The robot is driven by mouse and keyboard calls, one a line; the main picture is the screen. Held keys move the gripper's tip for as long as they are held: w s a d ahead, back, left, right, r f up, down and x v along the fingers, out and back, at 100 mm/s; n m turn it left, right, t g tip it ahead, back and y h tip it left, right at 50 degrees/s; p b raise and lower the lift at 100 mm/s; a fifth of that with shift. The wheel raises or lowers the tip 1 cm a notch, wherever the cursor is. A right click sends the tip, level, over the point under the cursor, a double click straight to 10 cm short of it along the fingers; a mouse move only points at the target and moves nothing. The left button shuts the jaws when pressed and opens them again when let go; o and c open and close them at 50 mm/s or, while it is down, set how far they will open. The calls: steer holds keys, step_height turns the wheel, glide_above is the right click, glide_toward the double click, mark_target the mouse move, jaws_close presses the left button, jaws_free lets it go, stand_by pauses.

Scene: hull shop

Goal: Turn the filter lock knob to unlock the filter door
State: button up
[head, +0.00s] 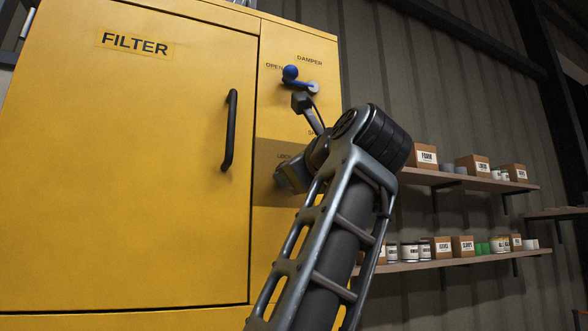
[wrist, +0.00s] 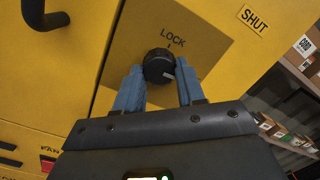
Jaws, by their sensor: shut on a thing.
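The filter lock knob (wrist: 158,66) is a round black knob with a pale pointer mark, below the word LOCK on a darker yellow panel (wrist: 205,32). The pointer is turned away from the line under LOCK, toward the lower right in the wrist view. My gripper (wrist: 159,78) is shut on the knob, one blue-grey finger on each side. In the head view my gripper (head: 289,176) is at the panel right of the filter door (head: 140,160), and my arm hides the knob. The filter door is a large yellow door with a black handle (head: 229,130); it looks closed.
Shelves (head: 470,182) with boxes and cans stand along the wall at right.

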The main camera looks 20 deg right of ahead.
steer(key=shift+f+m, duration=0.25)
steer(key=shift+m, duration=0.35)
steer(key=o, duration=1)
steer(key=shift+r, duration=0.15)
steer(key=shift+o, duration=0.2)
steer(key=s+b, duration=0.1)
steer(key=s, duration=0.6)
steer(key=shift+s+f+b, duration=0.3)
steer(key=shift+s+b, duration=0.05)
steer(key=shift+s, duration=0.05)
